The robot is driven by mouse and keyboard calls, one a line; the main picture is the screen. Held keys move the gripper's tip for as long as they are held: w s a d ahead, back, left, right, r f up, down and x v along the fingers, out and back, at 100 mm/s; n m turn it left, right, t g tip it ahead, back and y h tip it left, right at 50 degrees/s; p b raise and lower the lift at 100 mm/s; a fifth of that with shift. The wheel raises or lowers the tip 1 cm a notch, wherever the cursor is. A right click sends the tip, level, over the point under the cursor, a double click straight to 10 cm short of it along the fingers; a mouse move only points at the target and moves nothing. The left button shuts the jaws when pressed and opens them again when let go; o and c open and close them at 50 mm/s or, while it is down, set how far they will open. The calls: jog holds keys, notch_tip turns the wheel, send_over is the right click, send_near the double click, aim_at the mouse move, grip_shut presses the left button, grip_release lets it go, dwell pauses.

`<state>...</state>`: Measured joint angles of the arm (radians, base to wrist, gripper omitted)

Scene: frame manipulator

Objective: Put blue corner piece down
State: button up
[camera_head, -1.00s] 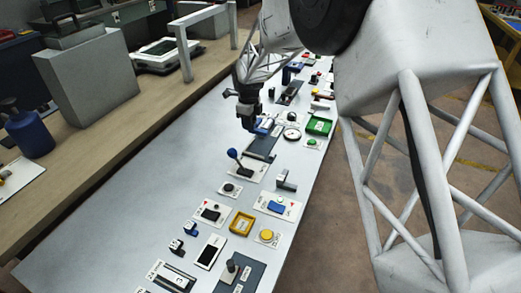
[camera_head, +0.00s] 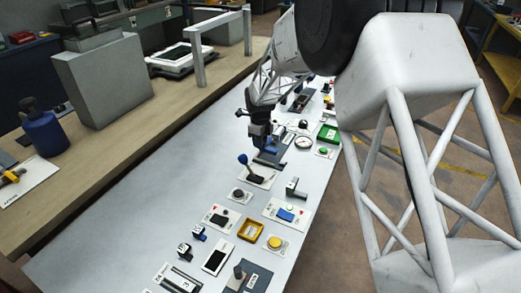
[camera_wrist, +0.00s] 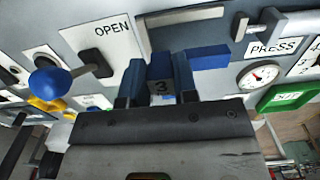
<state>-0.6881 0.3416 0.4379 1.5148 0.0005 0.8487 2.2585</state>
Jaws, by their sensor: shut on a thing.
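Whether the piece touches the plate is hidden.
A lever with a blue ball (camera_wrist: 50,82) stands left of my gripper, beside an OPEN panel (camera_wrist: 98,42). A gauge (camera_wrist: 260,75) and a green tray (camera_wrist: 285,97) are on the right. Two small numbered pieces (camera_head: 184,250) (camera_head: 198,232) stand nearer. The table's left side (camera_head: 150,190) is clear.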

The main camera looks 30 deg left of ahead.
jog(key=shift+f, duration=0.2)
jog(key=shift+f, duration=1.85)
jog(key=shift+f, duration=0.2)
jog(key=o, duration=0.9)
jog(key=shift+o, duration=0.2)
jog(key=shift+r, duration=0.2)
notch_tip(320, 180, up, 12)
